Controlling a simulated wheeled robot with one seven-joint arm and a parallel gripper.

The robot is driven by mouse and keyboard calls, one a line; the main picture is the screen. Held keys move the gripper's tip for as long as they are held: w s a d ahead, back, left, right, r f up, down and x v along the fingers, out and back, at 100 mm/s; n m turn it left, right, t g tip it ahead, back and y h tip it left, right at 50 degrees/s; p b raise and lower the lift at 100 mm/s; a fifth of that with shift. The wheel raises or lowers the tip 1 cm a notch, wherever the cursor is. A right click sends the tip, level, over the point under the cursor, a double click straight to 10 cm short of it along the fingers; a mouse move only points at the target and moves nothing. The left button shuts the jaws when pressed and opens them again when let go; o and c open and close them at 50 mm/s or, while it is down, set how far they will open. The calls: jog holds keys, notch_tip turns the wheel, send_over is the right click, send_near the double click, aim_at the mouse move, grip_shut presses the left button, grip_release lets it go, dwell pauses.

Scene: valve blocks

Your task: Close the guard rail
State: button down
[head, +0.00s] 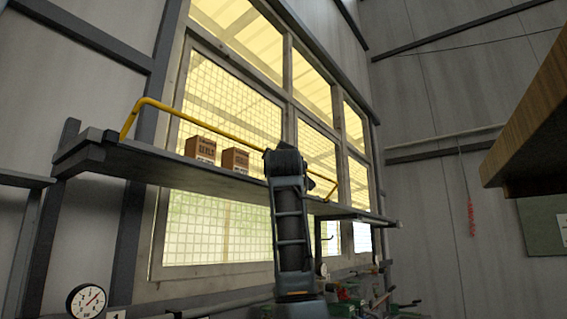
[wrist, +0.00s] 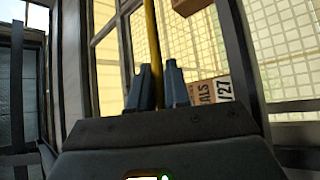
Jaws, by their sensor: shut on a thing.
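The guard rail (head: 200,120) is a thin yellow bar with bent ends. In the head view it slopes down to the right above the long grey shelf (head: 130,170), over two cardboard boxes. Its middle is partly hidden behind my arm. My gripper (head: 284,160) is at the rail, its fingers hidden in the head view. In the wrist view the yellow rail (wrist: 152,40) runs down between the two fingertips of my gripper (wrist: 159,72), which is shut on it.
A left box (head: 200,149) and a right box (head: 235,160) stand on the shelf, left of my arm. A large window (head: 230,100) is behind. A wooden overhang (head: 530,130) juts in at right. A gauge (head: 86,300) and cluttered fittings (head: 350,292) are below.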

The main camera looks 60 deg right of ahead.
jog(key=w+r+n+g+y, duration=0.2)
jog(key=w+n+y, duration=0.3)
jog(key=n, duration=0.2)
jog(key=shift+w+d+r+y, duration=0.35)
jog(key=shift+y, duration=0.05)
dwell(0.5)
jog(key=c, duration=1.2)
grip_release()
jog(key=shift+f, duration=0.1)
jog(key=shift+b+v, duration=1.45)
jog(key=shift+v, duration=2.45)
